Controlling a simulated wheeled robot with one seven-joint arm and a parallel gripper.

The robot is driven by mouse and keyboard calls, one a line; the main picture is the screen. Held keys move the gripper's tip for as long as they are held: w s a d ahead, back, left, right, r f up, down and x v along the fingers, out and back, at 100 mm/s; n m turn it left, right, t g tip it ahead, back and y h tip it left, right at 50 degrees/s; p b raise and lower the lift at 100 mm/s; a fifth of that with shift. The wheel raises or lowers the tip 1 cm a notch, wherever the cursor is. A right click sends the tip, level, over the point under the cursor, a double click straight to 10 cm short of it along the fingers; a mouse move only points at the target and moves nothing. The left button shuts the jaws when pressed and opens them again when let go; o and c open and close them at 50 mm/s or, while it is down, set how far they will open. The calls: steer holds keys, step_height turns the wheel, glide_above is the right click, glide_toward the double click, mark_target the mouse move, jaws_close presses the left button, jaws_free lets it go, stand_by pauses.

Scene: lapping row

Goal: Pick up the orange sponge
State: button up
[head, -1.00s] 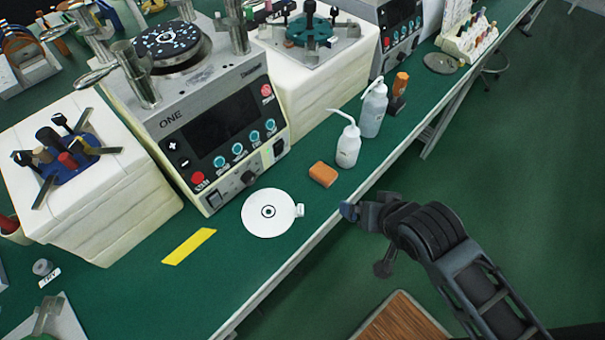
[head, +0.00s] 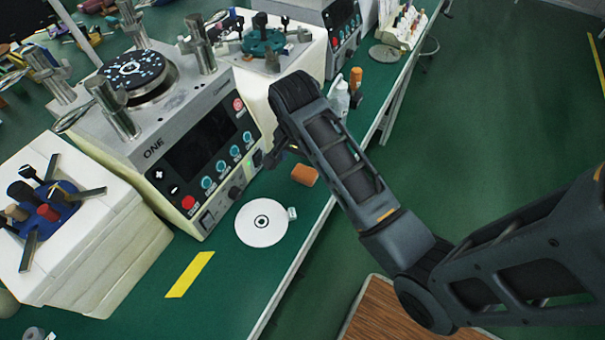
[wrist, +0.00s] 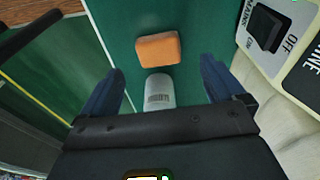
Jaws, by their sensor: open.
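The orange sponge (head: 304,175) lies on the green bench top near its front edge, right of the white disc. In the wrist view the sponge (wrist: 158,50) is just ahead of the fingertips, roughly centred between them. My gripper (wrist: 163,72) is open, with its two blue fingers apart and nothing held. A white labelled bottle (wrist: 159,92) shows between the fingers in that view, beside the sponge; I cannot tell its distance from them. In the head view my gripper (head: 274,158) is above the bench, left of the sponge and partly hidden by my arm.
The lapping machine (head: 200,150) stands behind the sponge, its panel close to my gripper. The white disc (head: 262,222) and a yellow strip (head: 190,274) lie on the bench.

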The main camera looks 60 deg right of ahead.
mark_target(305, 172)
steer(key=shift+d+f+p, duration=0.25)
steer(key=shift+f, duration=1.1)
steer(key=shift+d+f+p, duration=0.2)
steer(key=shift+f, duration=1.1)
steer(key=c, duration=1.1)
steer(key=shift+r+b, duration=0.4)
steer(key=shift+r, duration=4.65)
steer(key=o, duration=0.4)
steer(key=c, duration=0.3)
